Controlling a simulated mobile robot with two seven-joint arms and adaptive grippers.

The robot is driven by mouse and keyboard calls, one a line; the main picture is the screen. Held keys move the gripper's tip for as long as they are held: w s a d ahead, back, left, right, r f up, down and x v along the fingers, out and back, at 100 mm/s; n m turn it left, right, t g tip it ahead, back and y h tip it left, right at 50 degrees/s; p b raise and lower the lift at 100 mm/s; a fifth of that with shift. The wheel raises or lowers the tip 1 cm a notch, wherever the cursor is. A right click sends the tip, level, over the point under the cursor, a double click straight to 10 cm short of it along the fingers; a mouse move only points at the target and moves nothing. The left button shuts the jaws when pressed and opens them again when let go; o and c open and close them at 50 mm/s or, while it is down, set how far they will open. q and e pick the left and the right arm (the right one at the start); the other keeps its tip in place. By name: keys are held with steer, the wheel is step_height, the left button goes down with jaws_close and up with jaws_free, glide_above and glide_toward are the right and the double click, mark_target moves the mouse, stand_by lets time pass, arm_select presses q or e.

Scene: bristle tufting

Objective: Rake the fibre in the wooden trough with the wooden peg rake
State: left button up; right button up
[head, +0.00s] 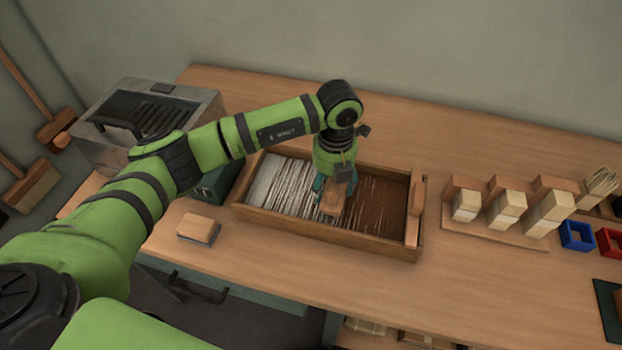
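The wooden trough (330,233) sits on the bench in the middle of the head view. Its fibre (283,185) is pale grey-white at the left, streaked in the middle and brown (383,205) at the right. My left gripper (335,192) points down over the middle of the trough, with teal fingers on either side of a wooden piece that looks like the peg rake (333,204). The fingers appear closed on it. The rake's pegs are hidden, so I cannot tell how deep they sit in the fibre. My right gripper is not in view.
A metal box (150,108) and a dark green box (215,185) stand left of the trough. A wood-topped block (198,228) lies near the front edge. At right are several brush blocks (507,208), a blue bin (577,236) and a red bin (609,242). The back bench is clear.

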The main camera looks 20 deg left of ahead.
arm_select(q)
steer(key=d+b, duration=0.1)
steer(key=d, duration=0.3)
steer(key=d+b, duration=0.1)
steer(key=d, duration=0.3)
steer(key=d+b, duration=0.2)
steer(key=d, duration=0.2)
steer(key=shift+w+f, duration=0.1)
steer(key=shift+w, duration=0.25)
steer(key=shift+d, duration=0.2)
steer(key=shift+s+r, duration=0.1)
steer(key=shift+r, duration=0.1)
